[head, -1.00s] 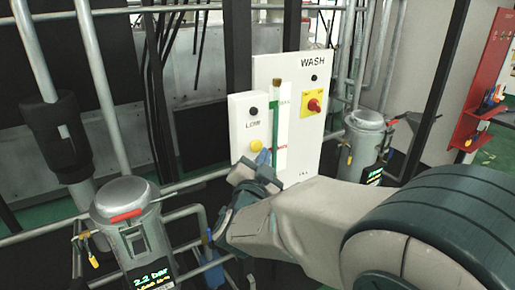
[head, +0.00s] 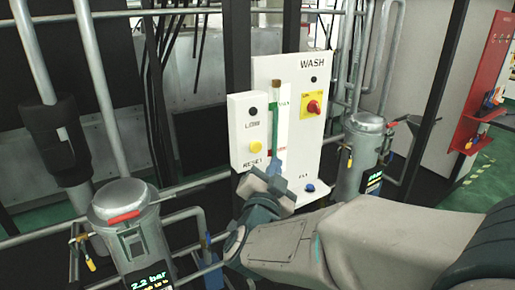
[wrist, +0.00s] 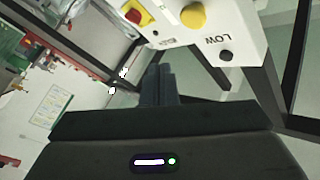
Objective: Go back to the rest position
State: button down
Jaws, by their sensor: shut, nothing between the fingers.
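My gripper (head: 276,170) is in front of the lower part of the white WASH panel (head: 320,148) in the head view. In the wrist view my gripper (wrist: 158,72) shows its two fingers together, with nothing between them. The smaller white box marked LOW and RESET (head: 241,125) carries a yellow button (head: 253,146), just above and left of the fingertips. The yellow button also shows in the wrist view (wrist: 193,16). I cannot tell from these views how far the fingertips are from the panel.
A grey canister with a red handle and a 2.2 bar display (head: 128,222) stands at the lower left. Another canister (head: 359,155) stands right of the panel. Metal pipes (head: 180,188) run between them. A red tool board (head: 488,85) is at the far right.

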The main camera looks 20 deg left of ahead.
jog(key=d+f+n+g+y, duration=0.2)
jog(key=d+f+n+g, duration=0.15)
jog(key=d, duration=0.25)
jog(key=d+f+n+g+y, duration=0.1)
jog(key=d+f+n+g, duration=0.2)
jog(key=d+g, duration=0.25)
jog(key=s+d+f+g+h, duration=0.2)
jog(key=s+d+f+g, duration=0.1)
jog(key=s+d, duration=0.5)
jog(key=s+d+f+g+h, duration=0.2)
jog(key=s+d+f+g, duration=0.1)
jog(key=s+d, duration=0.6)
jog(key=shift+s+d+f+g, duration=0.2)
jog(key=shift+s+f+g, duration=0.05)
jog(key=shift+g, duration=0.45)
